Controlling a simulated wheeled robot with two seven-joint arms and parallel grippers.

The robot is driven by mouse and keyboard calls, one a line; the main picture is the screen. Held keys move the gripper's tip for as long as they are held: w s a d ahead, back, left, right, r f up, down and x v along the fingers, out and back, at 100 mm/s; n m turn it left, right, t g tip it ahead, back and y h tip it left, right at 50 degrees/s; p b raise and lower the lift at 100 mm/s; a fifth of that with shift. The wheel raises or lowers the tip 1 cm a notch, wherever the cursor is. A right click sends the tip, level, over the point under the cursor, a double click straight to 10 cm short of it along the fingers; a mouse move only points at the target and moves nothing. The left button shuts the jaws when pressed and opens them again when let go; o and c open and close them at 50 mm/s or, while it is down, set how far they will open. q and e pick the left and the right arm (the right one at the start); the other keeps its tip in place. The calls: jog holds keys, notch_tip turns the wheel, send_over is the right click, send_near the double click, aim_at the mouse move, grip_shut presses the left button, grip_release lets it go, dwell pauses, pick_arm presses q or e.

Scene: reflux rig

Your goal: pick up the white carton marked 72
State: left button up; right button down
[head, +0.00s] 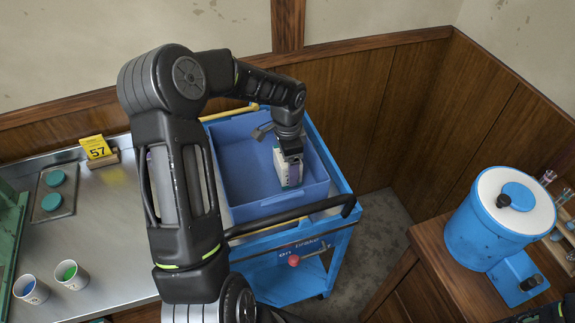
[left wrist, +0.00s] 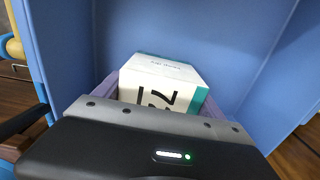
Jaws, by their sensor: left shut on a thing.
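The white carton (head: 279,166) has a teal edge and sits inside the blue bin on the cart, near its front right. In the left wrist view the carton (left wrist: 160,83) shows a large dark marking, partly hidden by my gripper; it looks like part of a number. My left gripper (head: 290,170) reaches down into the bin and is shut on the carton, with a finger on each side. I cannot tell whether the carton touches the bin floor. My right gripper is not in view.
The blue bin (head: 241,207) has raised walls around the carton and rests on a blue cart (head: 341,187) with a black handle. A metal counter (head: 110,215) with a yellow 57 sign (head: 96,149) and two cups lies left. A blue drum (head: 480,232) stands right.

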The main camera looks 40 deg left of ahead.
pick_arm(q)
jog(key=shift+c, duration=0.7)
jog(key=shift+r, duration=0.1)
notch_tip(320, 180, up, 9)
jog(key=p, duration=0.6)
jog(key=shift+r+p, duration=0.1)
jog(key=shift+p, duration=0.2)
jog(key=shift+r, duration=0.35)
